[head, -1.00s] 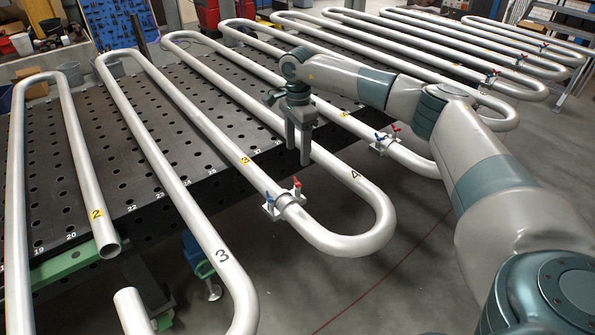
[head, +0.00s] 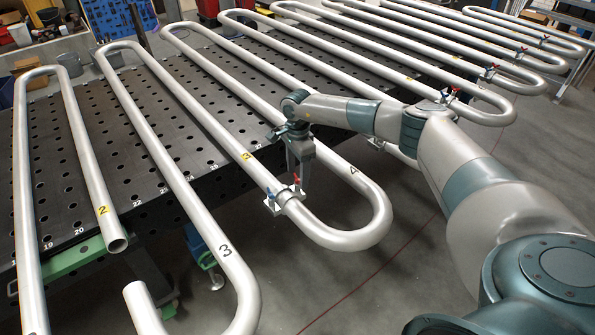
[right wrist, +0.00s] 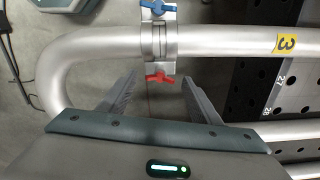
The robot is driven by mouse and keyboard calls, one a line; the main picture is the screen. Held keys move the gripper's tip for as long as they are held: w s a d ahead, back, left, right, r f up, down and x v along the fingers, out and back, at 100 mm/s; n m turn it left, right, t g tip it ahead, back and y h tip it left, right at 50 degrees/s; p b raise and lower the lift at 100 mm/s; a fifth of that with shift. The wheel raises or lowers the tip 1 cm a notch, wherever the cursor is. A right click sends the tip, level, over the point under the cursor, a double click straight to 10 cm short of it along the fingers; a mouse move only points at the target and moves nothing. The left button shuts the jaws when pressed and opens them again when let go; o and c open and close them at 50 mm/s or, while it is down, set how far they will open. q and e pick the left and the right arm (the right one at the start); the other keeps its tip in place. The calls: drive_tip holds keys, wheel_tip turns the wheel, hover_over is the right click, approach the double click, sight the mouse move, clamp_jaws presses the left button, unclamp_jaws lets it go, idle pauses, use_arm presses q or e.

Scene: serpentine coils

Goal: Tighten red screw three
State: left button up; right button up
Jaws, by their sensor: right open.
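The red screw (head: 297,180) is a small winged handle on the clamp (head: 284,200) around the silver pipe with the yellow "3" label (head: 247,155). A blue screw (head: 270,193) sits on the clamp's other side. In the right wrist view the red screw (right wrist: 160,77) lies between the open fingertips of my right gripper (right wrist: 160,84), with a gap on each side; the blue screw (right wrist: 158,8) is at the top edge. In the head view my right gripper (head: 303,172) is just behind the red screw. My left gripper is not in view.
Serpentine pipes lie across the black perforated table (head: 60,160). Another clamp (head: 447,97) with red and blue screws is farther right, and one behind my arm is mostly hidden. The pipe bend (head: 370,225) overhangs the open floor (head: 400,290).

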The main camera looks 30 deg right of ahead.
drive_tip(key=shift+c, duration=0.6)
drive_tip(key=c, duration=1)
drive_tip(key=shift+o, duration=0.2)
